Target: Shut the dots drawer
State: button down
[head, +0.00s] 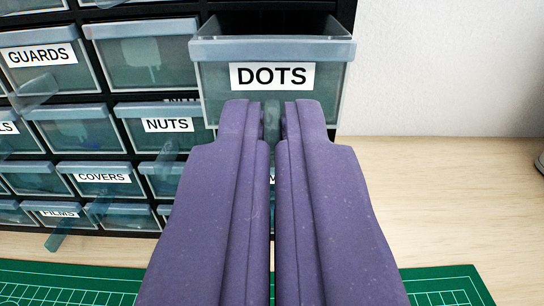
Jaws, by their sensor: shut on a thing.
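The dots drawer (325,85) is a translucent blue-grey drawer with a white label reading DOTS. It stands pulled out of the top right of the dark cabinet, and its open top shows a dark inside. My gripper (273,112), with purple fingers, reaches up from below to the drawer's front, just under the label. Its fingers are closed on the drawer's pull tab, which is mostly hidden between them. A thin gap shows between the fingers.
The cabinet holds several other labelled drawers, such as GUARDS (42,62), NUTS (165,128) and COVERS (101,183). Their pull tabs jut out. A green cutting mat (440,285) lies in front. Bare wooden bench (440,200) and a white wall are at the right.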

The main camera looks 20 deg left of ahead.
aim_at(273, 103)
dwell(0.8)
jog(key=shift+b+x, duration=0.45)
jog(key=shift+x, duration=1.35)
jog(key=c, duration=1.3)
grip_release()
jog(key=p+v, duration=0.2)
jog(key=v, duration=0.5)
jog(key=shift+s+d, duration=0.15)
jog(key=shift+s, duration=0.2)
